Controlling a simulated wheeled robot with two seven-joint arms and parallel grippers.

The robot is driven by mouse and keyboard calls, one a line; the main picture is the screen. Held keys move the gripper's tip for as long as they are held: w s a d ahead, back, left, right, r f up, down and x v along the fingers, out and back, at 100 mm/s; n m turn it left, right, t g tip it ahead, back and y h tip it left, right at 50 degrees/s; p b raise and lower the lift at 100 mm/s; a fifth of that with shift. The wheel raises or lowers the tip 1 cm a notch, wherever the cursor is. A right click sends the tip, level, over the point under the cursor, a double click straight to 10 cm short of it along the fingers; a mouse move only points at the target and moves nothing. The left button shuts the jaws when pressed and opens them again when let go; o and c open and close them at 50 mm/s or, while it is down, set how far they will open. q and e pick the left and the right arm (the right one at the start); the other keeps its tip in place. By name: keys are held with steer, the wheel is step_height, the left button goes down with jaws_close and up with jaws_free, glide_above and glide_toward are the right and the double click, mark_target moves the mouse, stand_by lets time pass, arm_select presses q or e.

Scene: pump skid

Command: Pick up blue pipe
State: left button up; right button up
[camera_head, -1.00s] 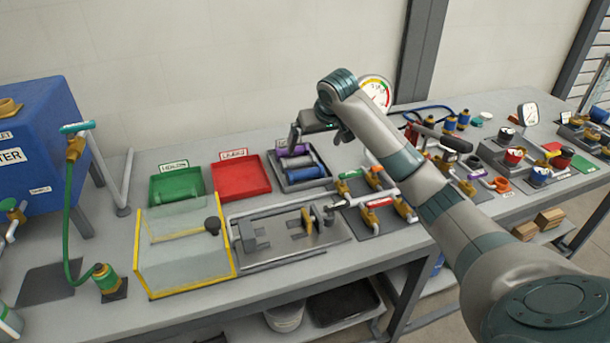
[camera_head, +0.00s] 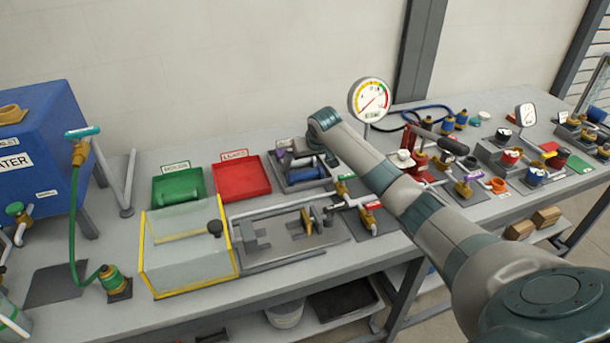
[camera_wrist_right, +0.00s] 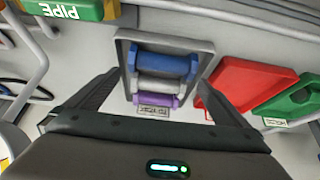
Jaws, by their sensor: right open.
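The blue pipe (camera_head: 306,175) lies in a grey tray (camera_head: 298,187) on the bench. It also shows in the right wrist view (camera_wrist_right: 165,66), at the tray's side away from the label, with a grey pipe (camera_wrist_right: 162,86) and a purple pipe (camera_wrist_right: 155,101) beside it. My right gripper (camera_head: 308,161) is over the tray, open and empty, and partly covers the pipes in the head view. In the wrist view its two fingers (camera_wrist_right: 160,76) stand apart, one on each side of the pipes. I see no contact with the blue pipe. My left gripper is not in view.
A red tray (camera_head: 241,180) and a green tray (camera_head: 179,184) stand left of the pipe tray. A clear yellow-edged box (camera_head: 187,250) and a metal fixture (camera_head: 285,235) are in front. Valves and a gauge (camera_head: 370,99) stand to the right.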

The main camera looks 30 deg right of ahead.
mark_target(305, 172)
steer(key=shift+w+f+p, duration=0.2)
steer(key=shift+f+p, duration=0.25)
steer(key=p+x, duration=0.1)
steer(key=x, duration=0.1)
steer(key=shift+a+f, duration=0.1)
steer(key=shift+f, duration=0.35)
steer(key=shift+w+f, duration=0.35)
steer(key=shift+f, duration=0.3)
steer(key=shift+r, duration=0.1)
steer(key=c, duration=1.1)
steer(key=shift+w+r, duration=0.1)
